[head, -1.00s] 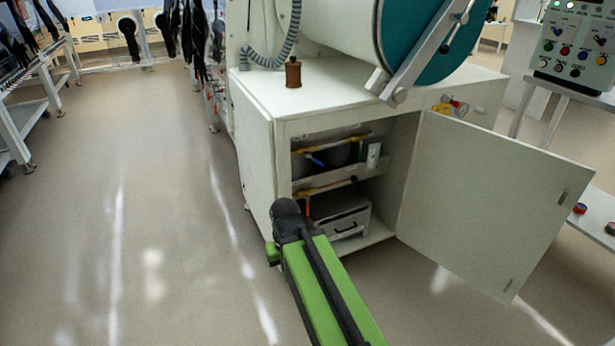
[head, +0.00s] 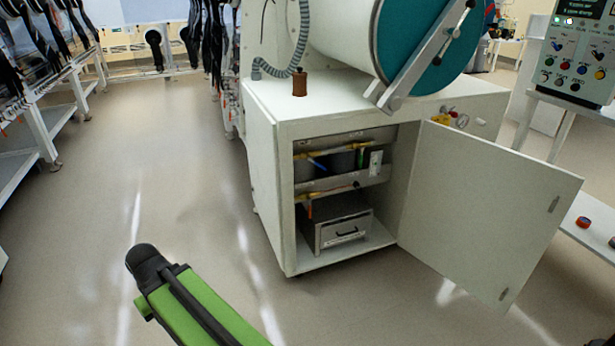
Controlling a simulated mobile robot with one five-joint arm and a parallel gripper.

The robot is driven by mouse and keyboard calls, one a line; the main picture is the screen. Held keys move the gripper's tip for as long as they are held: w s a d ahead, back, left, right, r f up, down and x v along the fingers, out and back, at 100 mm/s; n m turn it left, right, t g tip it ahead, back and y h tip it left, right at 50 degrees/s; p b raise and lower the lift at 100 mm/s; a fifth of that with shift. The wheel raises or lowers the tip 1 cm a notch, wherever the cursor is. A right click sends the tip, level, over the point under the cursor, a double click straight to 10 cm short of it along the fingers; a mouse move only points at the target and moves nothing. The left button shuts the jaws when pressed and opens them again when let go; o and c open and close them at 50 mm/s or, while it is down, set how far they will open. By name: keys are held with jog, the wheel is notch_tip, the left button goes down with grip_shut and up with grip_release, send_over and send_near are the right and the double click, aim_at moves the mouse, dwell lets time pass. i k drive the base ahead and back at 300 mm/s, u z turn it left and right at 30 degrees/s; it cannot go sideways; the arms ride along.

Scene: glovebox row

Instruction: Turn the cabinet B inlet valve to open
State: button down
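A white cabinet (head: 262,165) stands in the middle with its door (head: 490,205) swung open to the right. Inside, yellow pipework (head: 345,146) runs across the upper part, with a blue lever-like piece (head: 317,163) at its left. A lower yellow-orange line (head: 325,191) runs above a grey drawer box (head: 343,230). A yellow fitting (head: 441,118) and a round gauge (head: 461,121) sit on the cabinet's right, behind the door. I cannot tell which part is the cabinet B inlet valve or how it is set; no label is readable. My green and black arm shows at lower left, outside the cabinet; my gripper is not seen.
A brown bottle-like object (head: 299,82) and a teal-ended cylinder (head: 425,35) are on the cabinet top. A control panel (head: 575,55) stands at right, above a low white shelf (head: 592,222). Benches (head: 45,135) line the left. The floor (head: 190,180) between is clear.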

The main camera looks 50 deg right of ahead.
aim_at(309, 159)
jog(key=u, duration=0.15)
jog(key=k, duration=1.35)
jog(key=z, duration=0.4)
jog(key=i, duration=0.85)
jog(key=u, duration=0.05)
